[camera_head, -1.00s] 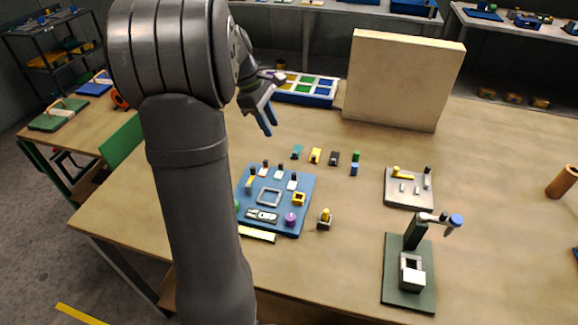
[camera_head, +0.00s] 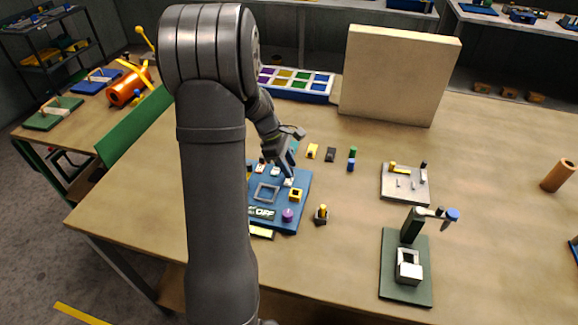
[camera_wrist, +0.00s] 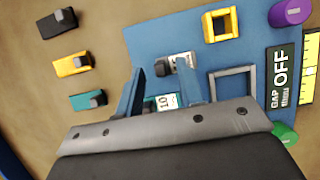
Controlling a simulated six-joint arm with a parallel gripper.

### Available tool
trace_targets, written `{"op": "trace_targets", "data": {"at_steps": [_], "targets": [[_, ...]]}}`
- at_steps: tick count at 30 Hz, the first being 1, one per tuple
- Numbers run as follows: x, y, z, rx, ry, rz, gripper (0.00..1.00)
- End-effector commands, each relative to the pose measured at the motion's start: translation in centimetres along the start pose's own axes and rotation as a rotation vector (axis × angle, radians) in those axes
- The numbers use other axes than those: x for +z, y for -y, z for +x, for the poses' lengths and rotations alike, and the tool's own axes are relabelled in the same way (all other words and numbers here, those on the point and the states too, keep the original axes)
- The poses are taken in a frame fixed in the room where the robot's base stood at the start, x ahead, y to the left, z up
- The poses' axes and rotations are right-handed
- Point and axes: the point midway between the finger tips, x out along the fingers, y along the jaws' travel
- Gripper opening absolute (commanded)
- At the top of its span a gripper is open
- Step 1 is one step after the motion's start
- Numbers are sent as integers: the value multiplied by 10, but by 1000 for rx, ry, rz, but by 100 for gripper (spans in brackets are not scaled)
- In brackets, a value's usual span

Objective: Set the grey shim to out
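The grey shim (camera_wrist: 182,60), a grey-white piece with a dark knob (camera_wrist: 165,63), sits on the blue board (camera_wrist: 240,60) in the wrist view. In the head view it appears at the board's right rear (camera_head: 289,182), partly covered by my gripper (camera_head: 290,170). My gripper is open in the wrist view (camera_wrist: 160,66), its two blue fingers apart on either side of the knob. Whether they touch it I cannot tell. A teal shim (camera_wrist: 163,102) labelled 10 lies beside it, partly behind the fingers. A dark sign (camera_wrist: 281,73) on the board reads GAP OFF.
Loose teal (camera_wrist: 84,101), yellow (camera_wrist: 72,65) and black (camera_wrist: 57,24) pieces lie off the board. A yellow square frame (camera_wrist: 220,25) and a purple knob (camera_wrist: 291,12) are on the board. A green-based stand (camera_head: 405,285) and grey plate (camera_head: 405,184) stand to the right.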

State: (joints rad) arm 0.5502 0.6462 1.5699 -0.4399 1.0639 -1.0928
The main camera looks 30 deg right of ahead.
Motion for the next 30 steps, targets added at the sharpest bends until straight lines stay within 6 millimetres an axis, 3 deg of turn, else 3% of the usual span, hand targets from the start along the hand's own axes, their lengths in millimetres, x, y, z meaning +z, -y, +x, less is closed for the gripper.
{"op": "trace_targets", "data": {"at_steps": [12,17,24,30], "targets": [[0,0,8,-1,0,0,33],[0,0,8,-1,0,0,1],[0,-2,8,0,0,0,0],[0,-26,8,0,0,1,0]]}}
